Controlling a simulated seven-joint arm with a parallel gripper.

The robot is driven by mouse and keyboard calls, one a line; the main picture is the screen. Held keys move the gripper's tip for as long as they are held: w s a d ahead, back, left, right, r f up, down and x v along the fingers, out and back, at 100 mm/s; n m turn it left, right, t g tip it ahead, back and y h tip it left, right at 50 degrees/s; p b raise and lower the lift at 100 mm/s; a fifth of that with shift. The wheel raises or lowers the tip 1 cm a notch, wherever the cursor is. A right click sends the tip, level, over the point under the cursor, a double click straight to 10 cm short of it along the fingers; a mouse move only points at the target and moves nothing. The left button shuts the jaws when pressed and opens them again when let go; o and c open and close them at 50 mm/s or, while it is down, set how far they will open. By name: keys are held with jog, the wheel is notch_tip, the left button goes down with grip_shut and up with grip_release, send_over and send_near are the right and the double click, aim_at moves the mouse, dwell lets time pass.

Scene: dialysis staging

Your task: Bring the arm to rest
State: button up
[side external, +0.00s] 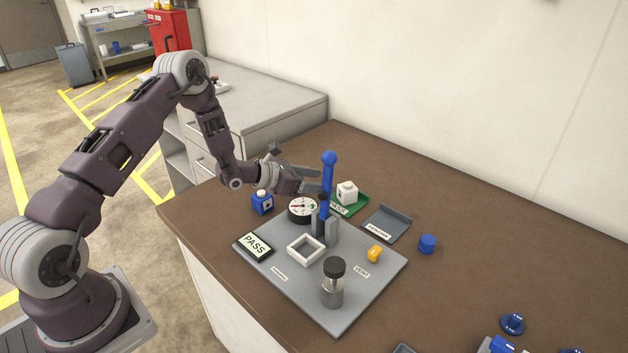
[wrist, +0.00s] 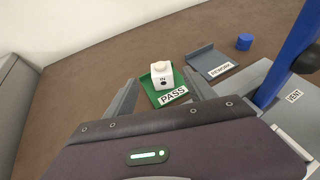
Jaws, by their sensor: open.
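My gripper (side external: 308,181) hangs above the left back part of the work, just left of a tall blue-handled post (side external: 328,175). In the wrist view its two fingers (wrist: 164,98) are spread apart with nothing held between them. Beyond them, a white block (wrist: 162,76) marked IN stands on the green PASS tray (wrist: 178,101). The same white block (side external: 347,192) and green tray (side external: 361,205) show behind the post in the side view. My gripper appears apart from the block.
The counter's back right is clear.

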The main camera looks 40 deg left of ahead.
jog(key=shift+v, duration=0.85)
